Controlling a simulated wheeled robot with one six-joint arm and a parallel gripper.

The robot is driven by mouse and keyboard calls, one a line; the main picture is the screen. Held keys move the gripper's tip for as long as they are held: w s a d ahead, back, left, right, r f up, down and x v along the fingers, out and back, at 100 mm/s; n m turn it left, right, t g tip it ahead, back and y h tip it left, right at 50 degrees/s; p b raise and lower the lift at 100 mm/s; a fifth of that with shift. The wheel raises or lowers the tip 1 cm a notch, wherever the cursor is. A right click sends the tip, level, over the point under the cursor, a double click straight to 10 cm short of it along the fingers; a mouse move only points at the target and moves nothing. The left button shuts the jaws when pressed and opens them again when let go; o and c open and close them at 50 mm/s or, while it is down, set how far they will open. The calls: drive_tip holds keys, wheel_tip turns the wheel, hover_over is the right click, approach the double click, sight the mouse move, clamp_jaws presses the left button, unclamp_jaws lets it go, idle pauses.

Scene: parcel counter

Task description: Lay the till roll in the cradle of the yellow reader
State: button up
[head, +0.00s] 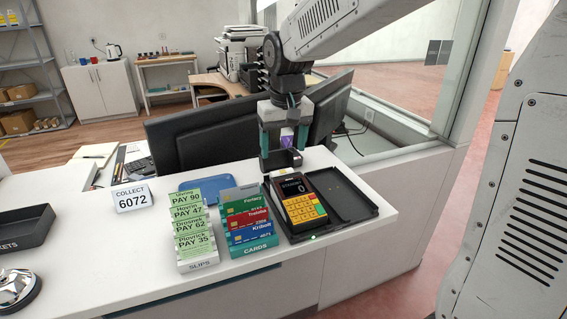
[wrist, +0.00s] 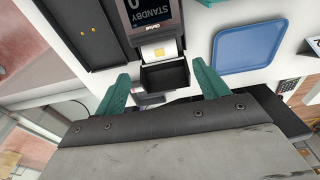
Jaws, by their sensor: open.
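The yellow reader (head: 303,207) lies in a black tray, its screen lit and its keys yellow, red and green. Its screen end (wrist: 150,14) also shows in the wrist view. A dark open box-like cradle (wrist: 165,77) is at that end. A white piece with a small yellow patch (wrist: 159,50) sits at the cradle; I cannot tell if it is the till roll. My gripper (head: 284,150) is over the cradle end of the reader, fingers apart on either side, pointing down. A small purple-and-white thing (head: 287,140) shows between the fingers; what it is is unclear.
The black tray (head: 349,198) has an empty right half. Card rack (head: 250,222), slip rack (head: 197,245) and blue tray (head: 185,186) stand left of the reader. A COLLECT sign (head: 132,198) is farther left. Dark monitors (head: 200,137) stand behind. The counter's front left is partly clear.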

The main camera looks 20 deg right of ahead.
drive_tip(key=s+d+r, duration=0.1)
drive_tip(key=s+r, duration=0.2)
drive_tip(key=s, duration=0.4)
drive_tip(key=s+d+r, duration=0.1)
drive_tip(key=s+r, duration=0.1)
drive_tip(key=s, duration=0.4)
drive_tip(key=s+f, duration=0.2)
drive_tip(key=s, duration=0.6)
drive_tip(key=s+d+f, duration=0.1)
drive_tip(key=s+f, duration=0.2)
drive_tip(key=s, duration=0.5)
drive_tip(key=shift+d, duration=0.15)
